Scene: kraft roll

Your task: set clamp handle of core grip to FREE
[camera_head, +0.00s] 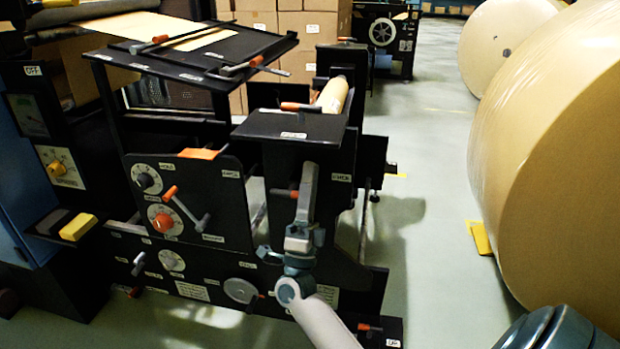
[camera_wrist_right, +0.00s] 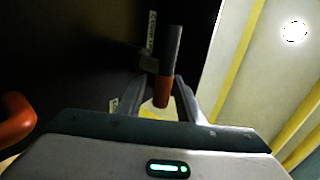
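The clamp handle (camera_wrist_right: 168,70) is a dark lever with an orange end, standing out from a dark panel in the right wrist view. In the head view an orange-ended handle (camera_head: 281,192) shows just left of my right gripper (camera_head: 309,172), on the front of the black machine post. In the wrist view my right gripper (camera_wrist_right: 158,97) is open. Its two fingers are spread to either side of the orange end, and I see no firm contact. A label (camera_wrist_right: 152,28) beside the handle is too small to read surely. My left gripper is not in view.
The black machine carries other orange-ended handles (camera_head: 186,208) and dials (camera_head: 161,217) left of my right arm. A dark shelf (camera_head: 292,126) overhangs my right gripper. Large kraft rolls (camera_head: 560,150) stand on the right. The floor (camera_head: 425,220) between machine and rolls is clear.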

